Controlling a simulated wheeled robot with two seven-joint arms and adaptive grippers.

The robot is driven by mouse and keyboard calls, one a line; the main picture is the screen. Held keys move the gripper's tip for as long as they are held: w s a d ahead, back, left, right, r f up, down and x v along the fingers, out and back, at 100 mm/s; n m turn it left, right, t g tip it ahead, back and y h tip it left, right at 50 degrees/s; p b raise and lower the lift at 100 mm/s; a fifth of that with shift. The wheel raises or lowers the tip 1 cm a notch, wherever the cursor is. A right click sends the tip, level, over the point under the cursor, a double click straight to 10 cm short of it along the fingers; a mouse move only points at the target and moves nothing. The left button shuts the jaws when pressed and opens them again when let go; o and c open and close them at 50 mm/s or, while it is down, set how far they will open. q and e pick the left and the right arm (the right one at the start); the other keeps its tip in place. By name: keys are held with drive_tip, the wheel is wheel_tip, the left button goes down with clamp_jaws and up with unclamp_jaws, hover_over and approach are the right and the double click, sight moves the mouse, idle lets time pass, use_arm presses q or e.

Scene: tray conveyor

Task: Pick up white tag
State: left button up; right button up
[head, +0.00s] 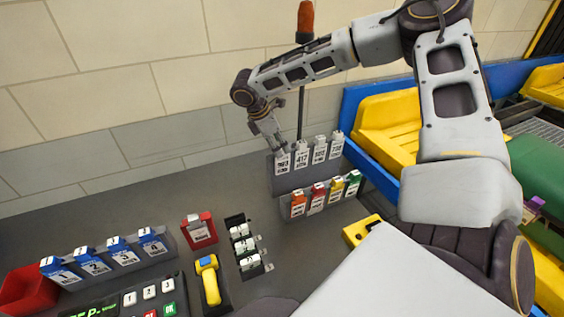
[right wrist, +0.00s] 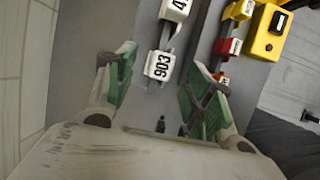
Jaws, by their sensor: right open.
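Several white tags hang in a row on the upper grey rack (head: 310,179). The leftmost white tag (head: 283,164) reads 903 in the right wrist view (right wrist: 160,66). My right gripper (head: 277,143) is right above and at this tag, with its fingers pointing down. In the right wrist view the green-padded fingers are open, one on each side of the 903 tag, with gaps visible. Another white tag (right wrist: 176,9) lies just beyond it. My left gripper is not in view.
Below is a row of coloured tags (head: 317,195) in red, yellow and green. Blue-topped tags (head: 92,262), a red bin (head: 28,288), a yellow handset (head: 208,280) and a yellow button box (head: 361,230) share the grey table. A tiled wall stands behind; yellow trays (head: 388,120) are at right.

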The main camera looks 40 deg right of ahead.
sight(279, 147)
drive_tip(key=x, duration=0.3)
drive_tip(key=shift+w+d+f+p, duration=0.1)
drive_tip(key=shift+f+p, duration=0.1)
drive_tip(key=shift+p, duration=0.1)
drive_tip(key=shift+d+f, duration=0.25)
drive_tip(key=shift+f, duration=0.4)
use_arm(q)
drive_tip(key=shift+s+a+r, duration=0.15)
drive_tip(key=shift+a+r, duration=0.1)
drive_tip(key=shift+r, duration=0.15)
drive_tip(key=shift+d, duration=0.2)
use_arm(e)
drive_tip(key=c, duration=1.1)
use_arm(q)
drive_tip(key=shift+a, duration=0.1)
use_arm(e)
drive_tip(key=shift+r, duration=0.15)
